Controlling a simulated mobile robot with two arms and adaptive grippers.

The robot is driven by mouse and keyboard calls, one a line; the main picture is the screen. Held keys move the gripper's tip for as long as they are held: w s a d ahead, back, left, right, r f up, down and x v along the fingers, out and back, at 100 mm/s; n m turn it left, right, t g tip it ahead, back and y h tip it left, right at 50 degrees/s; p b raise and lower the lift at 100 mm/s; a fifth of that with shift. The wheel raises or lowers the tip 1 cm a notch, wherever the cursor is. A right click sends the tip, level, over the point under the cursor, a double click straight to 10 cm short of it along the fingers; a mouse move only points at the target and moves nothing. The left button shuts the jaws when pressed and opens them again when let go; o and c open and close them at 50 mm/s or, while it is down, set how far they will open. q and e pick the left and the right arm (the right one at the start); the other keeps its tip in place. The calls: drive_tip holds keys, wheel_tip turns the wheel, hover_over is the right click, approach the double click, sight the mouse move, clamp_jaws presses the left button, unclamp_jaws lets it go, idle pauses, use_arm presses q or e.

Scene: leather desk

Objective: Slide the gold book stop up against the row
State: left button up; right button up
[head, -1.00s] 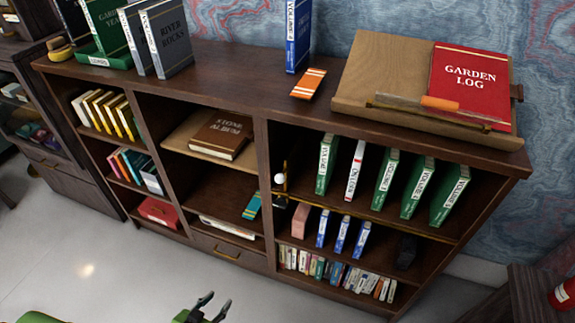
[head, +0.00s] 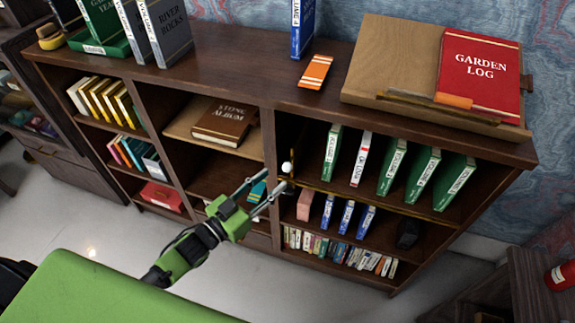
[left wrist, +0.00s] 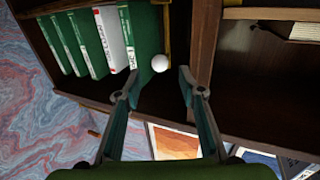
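The gold book stop, with a round white knob (head: 287,167), stands at the left end of the upper right shelf. A gap separates it from the row of upright green books (head: 393,168), which includes one white book (head: 361,160). My left gripper (head: 270,182) is open in front of the shelf, near the stop. In the left wrist view the white knob (left wrist: 160,63) shows just beyond and between the open fingertips (left wrist: 158,82), apart from them. Part of the gold stop (left wrist: 167,30) shows behind it. My right gripper is not in view.
A wooden divider (head: 269,150) stands just left of the stop. The shelf below holds a pink block (head: 304,204) and blue books (head: 347,217). A wooden stand (head: 395,60) with the red Garden Log (head: 480,72) sits on top. Shelf room lies between stop and row.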

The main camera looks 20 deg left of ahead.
sight(287, 168)
use_arm(q)
drive_tip(key=x, duration=0.7)
drive_tip(key=shift+w+d+p, duration=0.1)
drive_tip(key=shift+w+p, duration=0.1)
drive_tip(key=shift+p, duration=0.15)
clamp_jaws()
